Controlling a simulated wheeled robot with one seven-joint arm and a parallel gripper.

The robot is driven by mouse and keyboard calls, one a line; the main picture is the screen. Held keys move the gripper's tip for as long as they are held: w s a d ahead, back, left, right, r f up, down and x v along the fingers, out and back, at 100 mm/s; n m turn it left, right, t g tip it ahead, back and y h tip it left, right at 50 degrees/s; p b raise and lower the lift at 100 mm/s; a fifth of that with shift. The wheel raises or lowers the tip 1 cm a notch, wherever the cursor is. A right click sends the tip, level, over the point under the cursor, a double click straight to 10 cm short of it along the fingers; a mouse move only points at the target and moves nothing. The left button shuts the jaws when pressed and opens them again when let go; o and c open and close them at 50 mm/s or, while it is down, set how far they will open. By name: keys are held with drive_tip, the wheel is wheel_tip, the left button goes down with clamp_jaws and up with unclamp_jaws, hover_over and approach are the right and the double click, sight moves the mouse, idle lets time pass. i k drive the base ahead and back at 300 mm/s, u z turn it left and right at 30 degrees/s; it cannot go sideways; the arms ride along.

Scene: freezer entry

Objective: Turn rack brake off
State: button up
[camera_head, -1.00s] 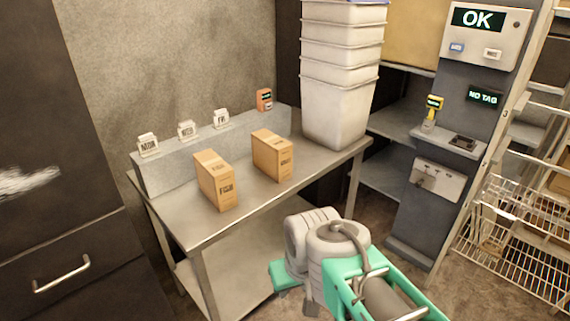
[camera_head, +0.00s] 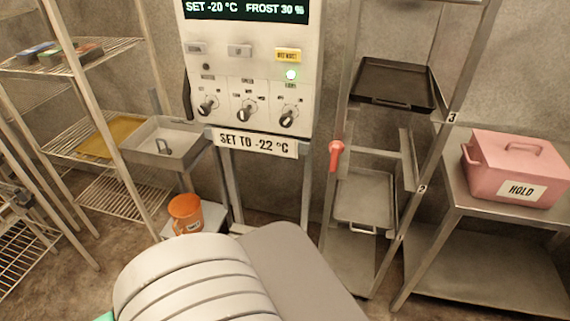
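A tall metal rack (camera_head: 348,95) stands right of centre, with level numbers 3 and 2 on its front post. A red lever (camera_head: 335,154) is fixed to the rack's left post at about mid height; its red grip points downward and slightly left. It looks like the rack brake, but no label shows on it. A grey link of my arm fills the bottom centre, well below and left of the lever. My gripper's fingers do not show, and nothing of mine touches the lever.
The rack holds a black tray (camera_head: 394,83) and a grey tray (camera_head: 365,197). A control panel (camera_head: 221,75) with three knobs stands left of it. A pink HOLD box (camera_head: 514,169) sits on the right-hand table.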

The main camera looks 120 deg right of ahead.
sight(336, 147)
drive_tip(key=z, duration=2.1)
drive_tip(key=k, duration=0.8)
drive_tip(key=z, duration=0.7)
drive_tip(key=i, duration=0.5)
